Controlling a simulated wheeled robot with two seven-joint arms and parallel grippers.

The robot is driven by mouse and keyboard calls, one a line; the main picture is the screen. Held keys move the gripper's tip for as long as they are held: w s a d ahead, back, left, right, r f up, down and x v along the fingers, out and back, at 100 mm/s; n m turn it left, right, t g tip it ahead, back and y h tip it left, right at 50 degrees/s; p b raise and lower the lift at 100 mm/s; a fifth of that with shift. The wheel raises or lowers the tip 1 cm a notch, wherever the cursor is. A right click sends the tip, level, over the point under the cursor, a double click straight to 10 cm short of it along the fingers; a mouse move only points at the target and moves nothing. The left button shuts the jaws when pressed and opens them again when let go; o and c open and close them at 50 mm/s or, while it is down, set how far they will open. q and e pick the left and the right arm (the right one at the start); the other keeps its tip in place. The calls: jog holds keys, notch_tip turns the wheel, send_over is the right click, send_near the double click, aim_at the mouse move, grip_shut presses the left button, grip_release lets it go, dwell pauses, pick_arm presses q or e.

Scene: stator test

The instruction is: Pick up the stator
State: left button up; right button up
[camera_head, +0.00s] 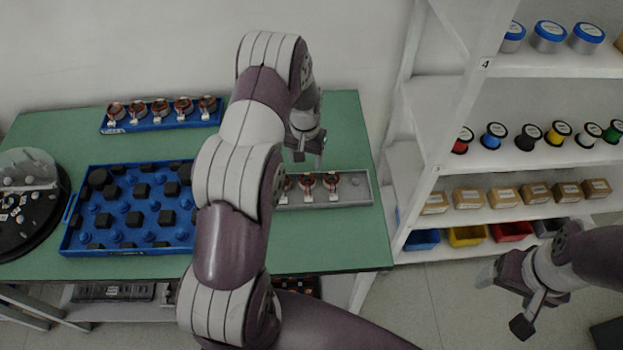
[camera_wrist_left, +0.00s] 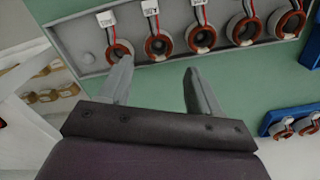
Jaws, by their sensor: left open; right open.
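Copper-wound stators with white tags stand in a row in a grey tray (camera_head: 358,196). In the head view three show, among them the rightmost stator (camera_head: 331,183); my left arm hides the others. In the left wrist view several stand in the tray (camera_wrist_left: 75,30), including the end stator (camera_wrist_left: 120,50) and its neighbour (camera_wrist_left: 158,47). My left gripper (camera_head: 308,155) is open and empty above the tray. In the wrist view its fingers (camera_wrist_left: 158,70) point at the tray, apart, with nothing between them. My right gripper (camera_head: 520,318) is off to the right, over the floor, empty.
A blue tray (camera_head: 170,121) with more stators stands at the table's back. A blue bin (camera_head: 70,240) of black and blue parts and a round dark fixture (camera_head: 50,235) lie left. A shelf unit (camera_head: 420,170) with spools, boxes and bins stands right of the green table (camera_head: 340,115).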

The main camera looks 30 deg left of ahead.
pick_arm(q)
jog(key=p, duration=0.2)
send_over(307, 179)
jog(key=s, duration=0.2)
notch_tip(307, 179, down, 5)
jog(key=shift+d+f, duration=0.1)
jog(key=shift+d, duration=0.05)
jog(key=f, duration=0.3)
jog(key=f+p, duration=0.1)
jog(key=shift+w+d+f, duration=0.15)
jog(key=shift+w+d, duration=0.2)
jog(key=shift+s+a, duration=0.1)
jog(key=shift+a, duration=0.05)
jog(key=shift+c, duration=0.3)
jog(key=c, duration=0.8)
jog(key=shift+c, duration=0.2)
